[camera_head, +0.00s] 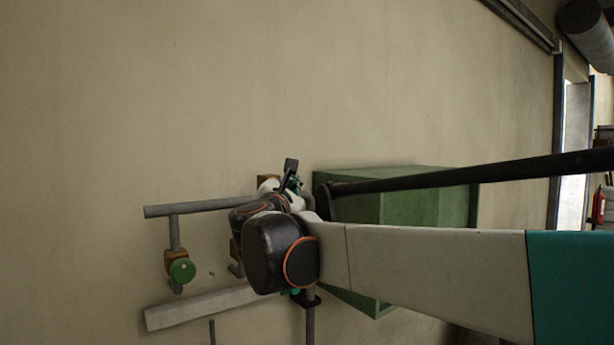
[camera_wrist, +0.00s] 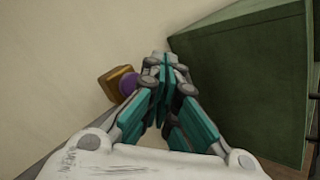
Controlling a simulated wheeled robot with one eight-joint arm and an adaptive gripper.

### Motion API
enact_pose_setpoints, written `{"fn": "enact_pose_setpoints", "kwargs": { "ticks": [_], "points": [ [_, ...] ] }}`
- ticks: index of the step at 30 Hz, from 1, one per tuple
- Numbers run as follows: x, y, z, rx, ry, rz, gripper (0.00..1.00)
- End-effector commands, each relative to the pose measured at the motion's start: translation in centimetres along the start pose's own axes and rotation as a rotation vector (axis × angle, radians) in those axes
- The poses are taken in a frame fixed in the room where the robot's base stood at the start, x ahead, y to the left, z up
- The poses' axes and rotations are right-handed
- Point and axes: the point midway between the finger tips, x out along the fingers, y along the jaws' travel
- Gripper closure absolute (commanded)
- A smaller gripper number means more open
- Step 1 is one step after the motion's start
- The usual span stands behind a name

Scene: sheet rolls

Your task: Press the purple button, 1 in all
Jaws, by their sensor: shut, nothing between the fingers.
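In the wrist view the purple button (camera_wrist: 128,84) is a round knob on a brown-orange block (camera_wrist: 115,80) on the wall. My gripper (camera_wrist: 164,62) is shut and empty, its teal fingers together just right of the button and covering part of its right side. I cannot tell whether they touch. In the head view my gripper (camera_head: 291,166) is by the wall, in front of a brown block (camera_head: 264,180) that is mostly hidden. The purple button cannot be made out there.
A green cabinet (camera_head: 400,200) stands close right of my gripper; it also fills the right of the wrist view (camera_wrist: 240,80). A green knob (camera_head: 182,271) on another brown block sits lower left, below a grey pipe (camera_head: 190,207). The wall above is clear.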

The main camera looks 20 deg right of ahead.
Motion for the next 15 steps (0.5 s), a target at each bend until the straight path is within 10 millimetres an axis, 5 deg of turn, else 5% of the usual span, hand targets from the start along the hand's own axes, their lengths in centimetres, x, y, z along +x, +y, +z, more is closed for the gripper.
{"fn": "enact_pose_setpoints", "kwargs": {
  "ticks": [15],
  "points": [
    [-1.9, -1.7, 1.6, 0.0, -0.002, -0.003, 1.0]
  ]
}}
